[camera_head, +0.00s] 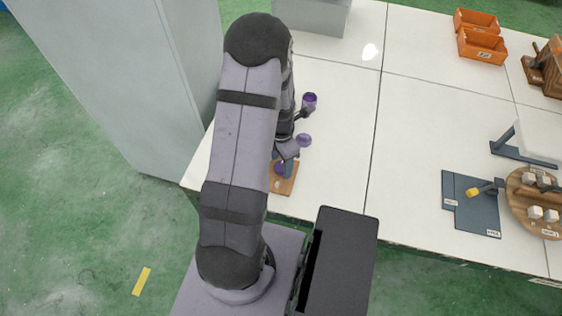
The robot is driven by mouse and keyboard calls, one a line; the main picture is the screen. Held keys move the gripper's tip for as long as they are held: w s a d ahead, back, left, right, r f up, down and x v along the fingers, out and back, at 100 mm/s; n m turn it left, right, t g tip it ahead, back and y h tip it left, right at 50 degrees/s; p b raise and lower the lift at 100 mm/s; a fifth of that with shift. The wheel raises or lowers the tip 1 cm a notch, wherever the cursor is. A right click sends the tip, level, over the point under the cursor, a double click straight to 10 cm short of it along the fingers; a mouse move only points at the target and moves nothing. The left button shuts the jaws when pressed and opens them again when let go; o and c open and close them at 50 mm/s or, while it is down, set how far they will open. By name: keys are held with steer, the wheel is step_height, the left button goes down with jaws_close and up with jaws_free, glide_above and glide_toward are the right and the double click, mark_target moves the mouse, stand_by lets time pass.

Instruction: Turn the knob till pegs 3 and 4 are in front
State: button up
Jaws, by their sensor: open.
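My gripper (285,166) points down over a small wooden board (283,187) near the table's front edge, left of the middle. Its jaws are open, around or just above a purple round part (279,169) on that board; I cannot tell whether they touch it. At the far right stands a round wooden disc (520,205) with several pale blocks on it, cut off by the picture edge. I cannot tell which part is the knob, and no peg numbers are readable.
A purple cup (309,99) and a purple round piece (304,140) are close behind my gripper. Dark blue plates (478,215) lie beside the disc. Orange bins (481,46) stand at the back right. The white table's middle (410,130) is clear.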

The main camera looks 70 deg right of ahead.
steer(key=shift+f, duration=0.55)
steer(key=shift+c, duration=0.3)
steer(key=c, duration=1)
